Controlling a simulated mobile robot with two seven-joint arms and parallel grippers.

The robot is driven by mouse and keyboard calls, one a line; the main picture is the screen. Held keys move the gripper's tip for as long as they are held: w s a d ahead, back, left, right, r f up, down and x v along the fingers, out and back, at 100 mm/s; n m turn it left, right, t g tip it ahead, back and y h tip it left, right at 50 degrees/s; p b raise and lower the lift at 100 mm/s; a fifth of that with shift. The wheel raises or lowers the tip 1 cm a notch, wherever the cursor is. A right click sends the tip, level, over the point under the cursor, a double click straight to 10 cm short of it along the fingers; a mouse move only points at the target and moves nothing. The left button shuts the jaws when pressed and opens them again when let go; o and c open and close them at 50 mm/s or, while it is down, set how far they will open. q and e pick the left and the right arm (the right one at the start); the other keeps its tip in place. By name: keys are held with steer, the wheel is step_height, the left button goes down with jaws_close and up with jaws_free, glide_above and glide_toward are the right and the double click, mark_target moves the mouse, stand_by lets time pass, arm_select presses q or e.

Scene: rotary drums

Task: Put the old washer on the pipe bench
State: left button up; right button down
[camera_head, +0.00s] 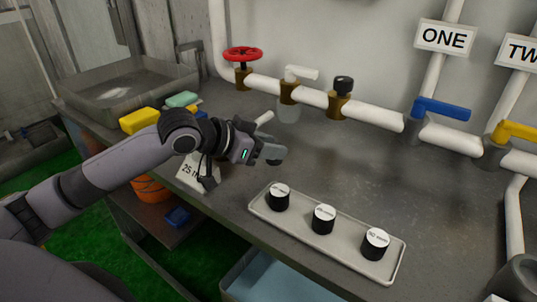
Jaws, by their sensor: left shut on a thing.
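My left gripper (272,154) reaches in from the left and is above the grey pipe bench (330,170). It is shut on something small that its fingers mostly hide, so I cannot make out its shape. The old washer cannot be told apart clearly in this view. My right gripper is not in view.
A tray (258,211) with three black pots stands at the bench's front. A white card (196,176) stands below my left wrist. White pipes with a red wheel (243,54), blue lever (442,108) and yellow lever (515,131) run behind. A basin (130,88) is at left.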

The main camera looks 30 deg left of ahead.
arm_select(q)
steer(key=shift+f, duration=0.95)
steer(key=shift+f, duration=0.2)
steer(key=o, duration=1)
steer(key=shift+o, duration=0.2)
steer(key=shift+r, duration=0.15)
